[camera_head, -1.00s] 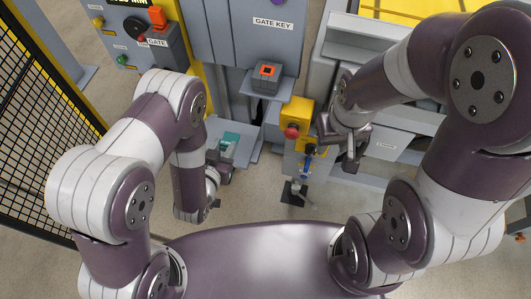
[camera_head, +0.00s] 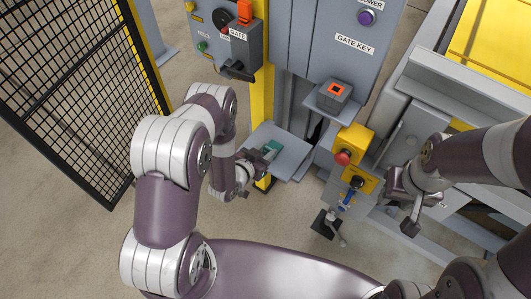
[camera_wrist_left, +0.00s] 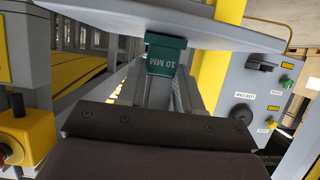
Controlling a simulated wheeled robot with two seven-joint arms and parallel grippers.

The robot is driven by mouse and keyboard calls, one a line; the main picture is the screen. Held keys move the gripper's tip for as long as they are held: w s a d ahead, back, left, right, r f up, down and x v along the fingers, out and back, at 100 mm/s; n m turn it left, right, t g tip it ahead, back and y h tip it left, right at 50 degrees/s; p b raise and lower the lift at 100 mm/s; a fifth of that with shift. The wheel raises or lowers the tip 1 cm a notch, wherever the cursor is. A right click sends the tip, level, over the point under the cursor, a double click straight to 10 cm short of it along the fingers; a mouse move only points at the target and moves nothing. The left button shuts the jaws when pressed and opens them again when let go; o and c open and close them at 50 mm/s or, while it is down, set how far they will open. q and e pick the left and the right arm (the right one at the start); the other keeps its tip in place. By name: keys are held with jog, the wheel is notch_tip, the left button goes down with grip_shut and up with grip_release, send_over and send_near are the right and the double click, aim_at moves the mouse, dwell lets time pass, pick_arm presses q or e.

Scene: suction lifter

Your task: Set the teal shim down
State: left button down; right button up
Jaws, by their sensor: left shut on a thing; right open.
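The teal shim (camera_head: 272,147) is at the grey shelf plate (camera_head: 293,166) on the machine front. In the left wrist view the shim (camera_wrist_left: 165,54), marked 10 MM, sits between the fingertips, right against the shelf plate (camera_wrist_left: 90,18). I cannot tell whether the plate bears its weight. My left gripper (camera_head: 264,155) reaches in from the left and is shut on the shim; its fingers also show in the left wrist view (camera_wrist_left: 165,75). My right gripper (camera_head: 410,214) is open and empty, at the right in front of the grey machine frame.
A yellow post (camera_head: 261,100) stands behind the shelf. A yellow box with a red button (camera_head: 343,157) and a blue-tagged lock (camera_head: 349,196) are right of it. A mesh fence (camera_head: 70,80) stands left. Open floor lies in front.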

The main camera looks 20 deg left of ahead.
pick_arm(q)
jog(key=shift+f, duration=0.2)
jog(key=c, duration=0.8)
grip_release()
jog(key=shift+o, duration=0.2)
jog(key=shift+r, duration=0.25)
jog(key=p+v, duration=0.2)
jog(key=v, duration=1)
jog(key=w+a+r+g+y, duration=0.4)
jog(key=w+r+g, duration=0.1)
jog(key=r+g, duration=0.15)
jog(key=s+d+r+n+g, duration=0.3)
jog(key=s+r+g, duration=0.1)
jog(key=s+r, duration=0.8)
jog(key=shift+s+d+r+n+g+y, duration=0.2)
jog(key=shift+d+r+n+g+y, duration=0.05)
jog(key=shift+d+n+g+y, duration=0.1)
